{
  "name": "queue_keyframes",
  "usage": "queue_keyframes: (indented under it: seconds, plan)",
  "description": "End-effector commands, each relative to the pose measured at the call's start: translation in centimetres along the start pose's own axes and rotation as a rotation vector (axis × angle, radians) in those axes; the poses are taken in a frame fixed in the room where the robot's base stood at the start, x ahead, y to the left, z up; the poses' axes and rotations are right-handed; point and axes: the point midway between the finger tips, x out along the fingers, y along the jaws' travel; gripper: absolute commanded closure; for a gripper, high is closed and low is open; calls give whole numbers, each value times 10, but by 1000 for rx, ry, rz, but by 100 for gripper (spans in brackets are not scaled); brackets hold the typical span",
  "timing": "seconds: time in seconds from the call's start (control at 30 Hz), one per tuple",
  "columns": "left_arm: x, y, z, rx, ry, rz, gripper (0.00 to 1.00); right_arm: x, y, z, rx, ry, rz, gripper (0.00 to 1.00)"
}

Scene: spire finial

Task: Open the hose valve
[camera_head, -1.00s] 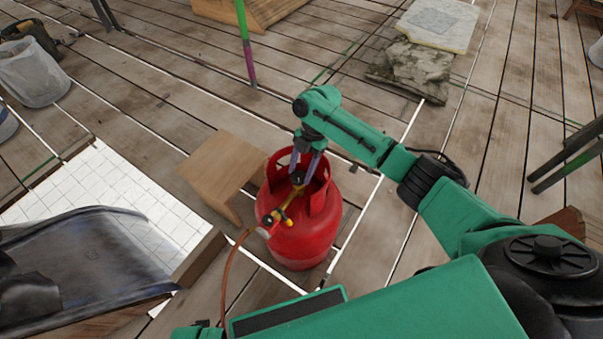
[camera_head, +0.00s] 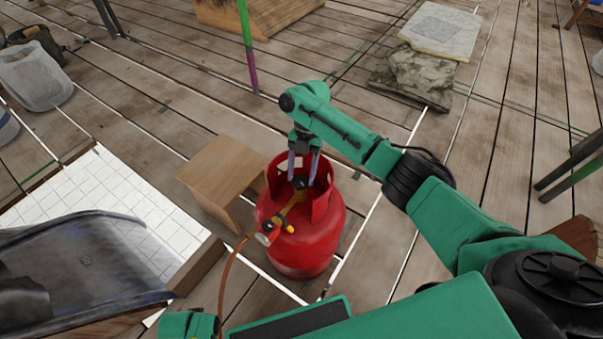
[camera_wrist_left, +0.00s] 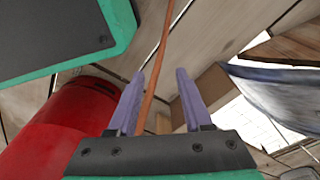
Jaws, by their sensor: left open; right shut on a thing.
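A red gas cylinder (camera_head: 312,243) stands upright on the planks, with a red collar around its top. A brass-yellow valve fitting (camera_head: 289,212) runs from the cylinder top to a small round gauge-like part (camera_head: 264,239) and an orange-brown hose (camera_head: 228,275). My right gripper (camera_head: 303,181) reaches into the collar from above and is shut around the dark part at the fitting's upper end. My left gripper (camera_wrist_left: 157,91) is open; the hose passes between its fingers in the left wrist view, but I cannot tell at what depth. The cylinder shows there at left (camera_wrist_left: 62,128).
A small wooden stool (camera_head: 220,178) stands close to the cylinder's left. A dark metal tray-like piece (camera_head: 85,265) and white tiles (camera_head: 130,205) lie at left. Stone slabs (camera_head: 415,72) lie at the back right. A green-purple pole (camera_head: 247,50) stands behind.

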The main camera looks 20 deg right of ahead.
Motion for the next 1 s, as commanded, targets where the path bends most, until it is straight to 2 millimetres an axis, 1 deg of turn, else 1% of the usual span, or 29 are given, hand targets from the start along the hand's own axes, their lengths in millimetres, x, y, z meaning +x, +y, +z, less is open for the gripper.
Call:
queue_keyframes:
  seconds: [0.17,0.2,0.23,0.27,0.53,0.67,0.77,0.87,1.0]
  plan:
    - [0,0,0,0,0,0,50,-1,0,0,1,-3,1,98]
    - [0,0,0,0,0,0,50,-1,0,0,1,-3,1,27]
    - [0,0,0,0,0,0,50,-1,0,0,1,-3,1,15]
    - [0,0,0,0,0,0,50,-1,0,0,1,-3,1,12]
    - [0,0,0,1,1,0,50,0,0,0,2,-1,1,12]
    - [-1,0,-1,1,4,0,50,-9,0,0,2,-2,1,12]
    - [-1,0,0,2,9,0,50,-28,1,0,2,-4,3,12]
    - [2,-1,5,3,-1,-2,50,-55,1,0,1,-5,3,12]
    - [6,-2,10,5,-2,-3,50,-97,1,0,3,-4,4,12]
